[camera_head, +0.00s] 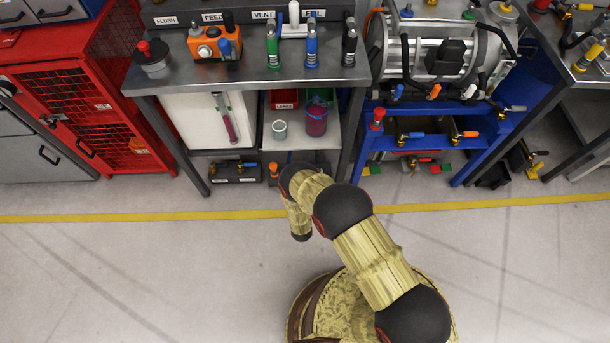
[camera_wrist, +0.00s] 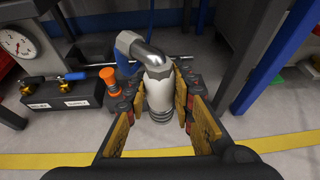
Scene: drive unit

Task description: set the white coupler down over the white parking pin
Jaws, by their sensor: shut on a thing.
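My gripper (camera_wrist: 160,110) is shut on a pale, silvery-white coupler (camera_wrist: 157,88) in the wrist view. The coupler has a metal elbow on top, a faceted collar and a ribbed lower end between the yellow finger pads. A blue part shows at the left of the elbow. In the head view the gripper and coupler are hidden behind my arm, low in front of the bench. A white upright piece (camera_head: 294,18) stands at the back of the bench top; I cannot tell surely whether it is the white parking pin. The held coupler is well apart from it.
Green (camera_head: 272,48), blue (camera_head: 311,45) and black (camera_head: 349,45) couplers stand along the bench front (camera_head: 240,78). An orange valve box (camera_head: 214,42) is left of them. A black valve block (camera_wrist: 62,97) sits low, left of my gripper. Open floor lies in front.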

